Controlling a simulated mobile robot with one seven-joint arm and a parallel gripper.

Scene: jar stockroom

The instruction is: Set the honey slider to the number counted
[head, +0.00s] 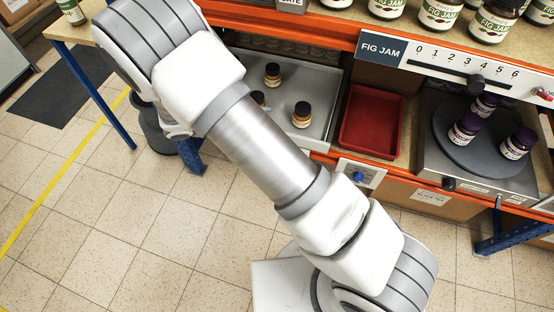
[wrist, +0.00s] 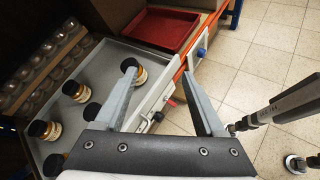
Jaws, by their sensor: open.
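A grey tray (wrist: 133,51) in the wrist view holds several small amber jars with dark lids, one of them (wrist: 75,88) near the tray's middle. In the head view part of this tray (head: 318,77) shows, with jars such as one (head: 302,114) at its front. A pale strip (wrist: 154,103) with a black knob (wrist: 157,117) and a red piece (wrist: 172,102) runs along the tray's front edge; no numbers are legible on it, so I cannot tell its setting. My gripper (wrist: 159,72) is open and empty, above this front edge. My arm hides much of this area in the head view.
A red bin (head: 371,121) stands beside the tray, with a blue knob (head: 359,177) below it. Jars stand on a round plate (head: 450,143) at right.

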